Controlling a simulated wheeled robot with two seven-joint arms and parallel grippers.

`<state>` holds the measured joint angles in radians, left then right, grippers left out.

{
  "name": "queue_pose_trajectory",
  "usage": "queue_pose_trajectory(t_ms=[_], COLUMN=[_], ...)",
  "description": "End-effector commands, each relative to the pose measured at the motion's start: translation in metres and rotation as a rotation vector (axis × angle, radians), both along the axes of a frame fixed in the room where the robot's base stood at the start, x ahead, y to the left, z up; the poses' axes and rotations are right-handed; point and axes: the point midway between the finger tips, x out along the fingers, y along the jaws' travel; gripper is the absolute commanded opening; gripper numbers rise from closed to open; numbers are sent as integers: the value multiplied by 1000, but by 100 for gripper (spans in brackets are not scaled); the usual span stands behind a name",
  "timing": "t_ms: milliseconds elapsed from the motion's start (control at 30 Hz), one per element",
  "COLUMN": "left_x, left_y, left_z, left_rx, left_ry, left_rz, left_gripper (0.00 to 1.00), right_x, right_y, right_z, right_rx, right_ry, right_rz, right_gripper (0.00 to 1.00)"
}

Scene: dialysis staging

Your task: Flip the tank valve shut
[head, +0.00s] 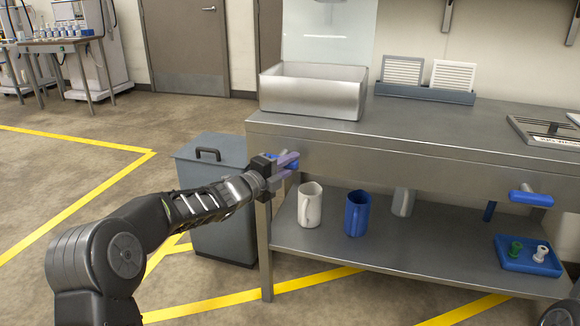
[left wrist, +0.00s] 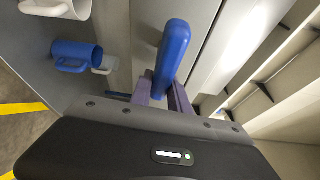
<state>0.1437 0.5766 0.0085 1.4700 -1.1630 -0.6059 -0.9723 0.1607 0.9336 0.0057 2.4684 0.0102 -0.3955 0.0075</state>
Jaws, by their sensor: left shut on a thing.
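A blue valve lever (head: 291,163) sticks out from the front of the steel bench, at its left end below the basin. My left gripper (head: 284,166) is shut on this lever. In the left wrist view the lever (left wrist: 173,52) stands between the two purple fingers of the gripper (left wrist: 161,92), its rounded end showing beyond them. The fingers hide part of the lever. A second blue lever (head: 531,197) sits on the bench front at the right, lying sideways. No label shows which is the tank valve. My right gripper is out of view.
A steel basin (head: 312,98) stands on the bench top (head: 430,130). The lower shelf (head: 400,255) holds a white mug (head: 309,206), a blue mug (head: 357,214) and a blue tray (head: 528,258). A grey bin (head: 222,225) stands close behind my left arm.

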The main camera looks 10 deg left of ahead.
Motion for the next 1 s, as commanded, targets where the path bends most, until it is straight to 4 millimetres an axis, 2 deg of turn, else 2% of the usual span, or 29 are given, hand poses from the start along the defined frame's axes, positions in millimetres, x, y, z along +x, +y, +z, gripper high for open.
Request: queue_pose_trajectory(t_ms=[67, 300, 333, 567, 867, 1000], left_x=[0, 0, 0, 0, -1, -9], left_y=[0, 0, 0, 0, 1, 5], left_z=[-1, 2, 2, 2, 2, 3], left_rx=[-65, -80, -80, -78, -77, -76], left_ry=[3, 6, 6, 5, 4, 6], left_rz=[0, -1, -1, -1, 0, 1], left_gripper=[0, 0, 23, 42, 44, 44], right_x=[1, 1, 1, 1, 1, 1], right_y=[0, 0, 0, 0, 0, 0], right_z=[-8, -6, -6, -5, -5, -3], right_rx=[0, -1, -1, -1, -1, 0], right_ry=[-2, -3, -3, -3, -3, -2], right_rz=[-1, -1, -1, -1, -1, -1], right_gripper=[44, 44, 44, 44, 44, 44])
